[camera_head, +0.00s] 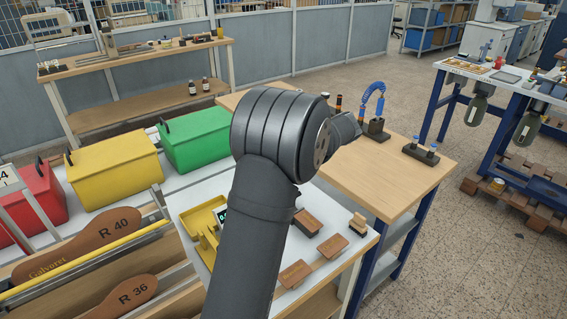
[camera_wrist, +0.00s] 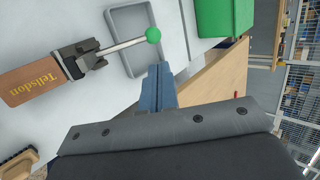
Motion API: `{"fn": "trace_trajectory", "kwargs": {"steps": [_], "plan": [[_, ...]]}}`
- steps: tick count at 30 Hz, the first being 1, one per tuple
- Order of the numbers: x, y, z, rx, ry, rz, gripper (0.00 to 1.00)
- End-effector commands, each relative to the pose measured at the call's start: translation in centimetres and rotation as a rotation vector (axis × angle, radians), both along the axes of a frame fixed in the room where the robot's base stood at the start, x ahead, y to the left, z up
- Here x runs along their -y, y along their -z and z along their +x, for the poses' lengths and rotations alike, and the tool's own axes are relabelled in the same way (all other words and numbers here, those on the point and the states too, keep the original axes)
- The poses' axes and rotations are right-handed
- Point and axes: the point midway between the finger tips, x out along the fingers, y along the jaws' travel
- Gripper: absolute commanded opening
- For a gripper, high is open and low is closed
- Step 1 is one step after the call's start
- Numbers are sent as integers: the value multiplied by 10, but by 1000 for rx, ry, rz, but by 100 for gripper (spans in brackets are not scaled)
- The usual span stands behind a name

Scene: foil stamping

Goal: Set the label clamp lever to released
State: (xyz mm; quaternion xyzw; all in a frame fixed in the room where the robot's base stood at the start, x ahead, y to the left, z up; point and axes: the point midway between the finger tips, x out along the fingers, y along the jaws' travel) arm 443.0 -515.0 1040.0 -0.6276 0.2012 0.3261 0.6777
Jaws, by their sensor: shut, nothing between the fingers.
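The label clamp (camera_wrist: 76,61) is a dark metal toggle clamp at the upper left of the wrist view, at the end of a brown block lettered "Tellsdon" (camera_wrist: 32,83). Its lever (camera_wrist: 122,46) is a pale rod that runs from the clamp to the right and ends in a green ball knob (camera_wrist: 153,35). The rod lies low across the edge of a grey tray in this view. My gripper (camera_wrist: 158,68) has its blue-grey fingers shut and empty, just below the knob in the picture, seemingly apart from it. In the head view my arm hides the gripper and the clamp.
A green box (camera_head: 197,138), a yellow box (camera_head: 115,165) and a red box (camera_head: 38,195) stand left of my arm. Brown blocks (camera_head: 333,246) lie to its right on the white table. A wooden bench (camera_head: 420,185) stands beyond. The grey tray (camera_wrist: 128,25) lies beside the lever.

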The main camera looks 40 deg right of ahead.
Motion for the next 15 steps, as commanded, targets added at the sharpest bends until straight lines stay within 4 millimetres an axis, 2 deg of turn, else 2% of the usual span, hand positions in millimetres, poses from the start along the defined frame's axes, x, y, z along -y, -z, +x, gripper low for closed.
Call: {"fn": "trace_trajectory", "kwargs": {"steps": [6,15], "plan": [[5,-18,-16,0,0,-1,0],[5,-21,-18,0,-1,-1,0]]}}
